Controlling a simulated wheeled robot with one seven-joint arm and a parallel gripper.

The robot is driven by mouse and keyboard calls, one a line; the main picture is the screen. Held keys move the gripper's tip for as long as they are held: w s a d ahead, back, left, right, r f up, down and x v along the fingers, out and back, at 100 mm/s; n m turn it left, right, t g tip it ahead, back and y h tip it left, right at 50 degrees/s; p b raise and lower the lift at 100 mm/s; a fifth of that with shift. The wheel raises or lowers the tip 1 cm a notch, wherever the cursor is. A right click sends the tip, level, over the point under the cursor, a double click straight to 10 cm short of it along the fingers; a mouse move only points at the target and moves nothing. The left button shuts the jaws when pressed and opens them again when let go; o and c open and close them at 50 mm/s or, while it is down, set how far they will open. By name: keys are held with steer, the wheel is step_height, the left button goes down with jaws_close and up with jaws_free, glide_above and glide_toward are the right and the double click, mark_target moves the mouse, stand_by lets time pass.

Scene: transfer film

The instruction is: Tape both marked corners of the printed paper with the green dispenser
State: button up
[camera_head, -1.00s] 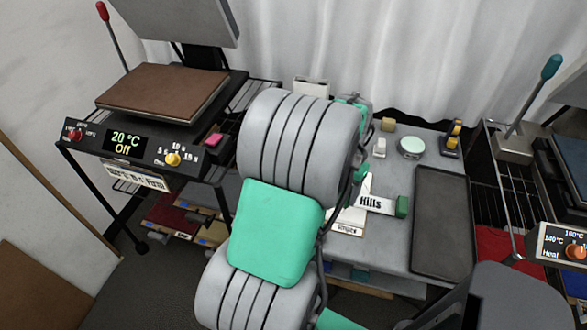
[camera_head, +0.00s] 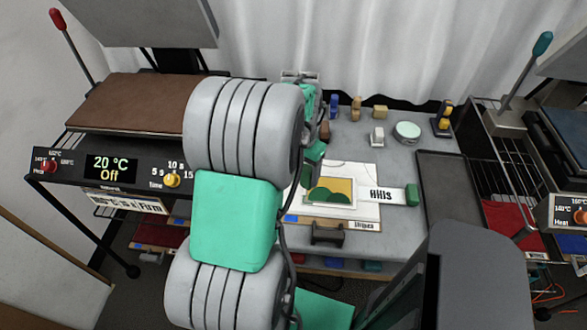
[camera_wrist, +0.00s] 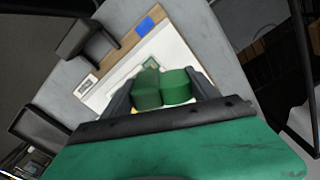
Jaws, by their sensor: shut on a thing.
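The printed paper (camera_head: 366,180) lies on a board on the grey table, with green hills and a yellow area in its picture. It also shows in the wrist view (camera_wrist: 192,62). In the wrist view my gripper (camera_wrist: 163,92) is shut on a dark green thing (camera_wrist: 176,87), which appears to be the green dispenser, over the paper. In the head view a dark green part (camera_head: 305,177) shows at the paper's left side, partly behind my arm. I cannot tell whether it touches the paper. A blue patch (camera_head: 291,218) lies by the front left corner.
A dark bracket (camera_head: 327,235) stands at the board's front edge. A "Hills" strip (camera_head: 382,195) with a green end block (camera_head: 411,194) lies at the right. A dark tray (camera_head: 445,200), round tin (camera_head: 407,131) and small blocks surround it. A heat press (camera_head: 120,107) stands left.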

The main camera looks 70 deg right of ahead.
mark_target(303, 185)
steer(key=f+b, duration=0.1)
steer(key=f, duration=0.1)
steer(key=f+b, duration=0.3)
steer(key=shift+s+f, duration=0.25)
steer(key=shift+f, duration=0.2)
steer(key=shift+f+b, duration=0.35)
steer(key=shift+f, duration=0.25)
stand_by(1.4)
steer(key=shift+r+p, duration=2.65)
steer(key=shift+r, duration=0.9)
